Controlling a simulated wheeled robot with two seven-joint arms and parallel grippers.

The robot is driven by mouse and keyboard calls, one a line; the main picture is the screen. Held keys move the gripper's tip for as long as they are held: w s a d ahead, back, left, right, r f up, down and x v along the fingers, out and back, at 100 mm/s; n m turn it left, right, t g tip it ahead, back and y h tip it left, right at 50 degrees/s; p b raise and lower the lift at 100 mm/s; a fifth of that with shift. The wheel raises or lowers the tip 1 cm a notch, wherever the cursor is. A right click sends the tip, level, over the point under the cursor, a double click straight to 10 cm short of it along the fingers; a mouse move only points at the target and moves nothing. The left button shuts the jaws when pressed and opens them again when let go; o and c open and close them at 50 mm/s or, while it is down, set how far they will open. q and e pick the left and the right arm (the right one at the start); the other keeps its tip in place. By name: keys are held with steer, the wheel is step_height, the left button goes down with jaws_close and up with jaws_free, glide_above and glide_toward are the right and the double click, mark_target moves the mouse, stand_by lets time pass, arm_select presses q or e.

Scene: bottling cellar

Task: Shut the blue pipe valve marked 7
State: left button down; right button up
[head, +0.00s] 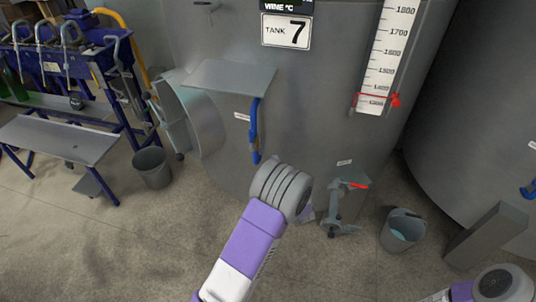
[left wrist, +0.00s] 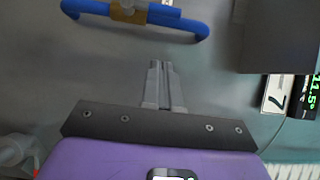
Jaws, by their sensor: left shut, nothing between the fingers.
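The blue valve handle (head: 253,130) is on the front of the grey tank (head: 310,90) whose sign (head: 287,31) reads TANK 7. It hangs roughly upright below a grey shelf. In the left wrist view the blue handle (left wrist: 185,22) lies across the top, with a brass-coloured middle. My left gripper (left wrist: 165,70) is shut and empty, pointing at the handle but apart from it. In the head view the fingers are hidden behind my left wrist. My right arm shows at the bottom right edge; its gripper is out of view.
The grey shelf (head: 230,77) juts out just above the handle. A round hatch (head: 200,120) stands open to its left. A lower outlet with a red lever (head: 355,185) is at the right, near a grey bucket (head: 402,230). Another bucket (head: 151,168) stands left.

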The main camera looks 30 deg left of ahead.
mark_target(252, 138)
arm_select(q)
steer(key=b+x, duration=0.1)
steer(key=x, duration=0.3)
steer(key=s+a+b+x, duration=0.1)
steer(key=x, duration=0.3)
steer(key=s+a+b+x, duration=0.1)
steer(key=x, duration=0.2)
steer(key=shift+w+a, duration=0.2)
steer(key=shift+a, duration=0.05)
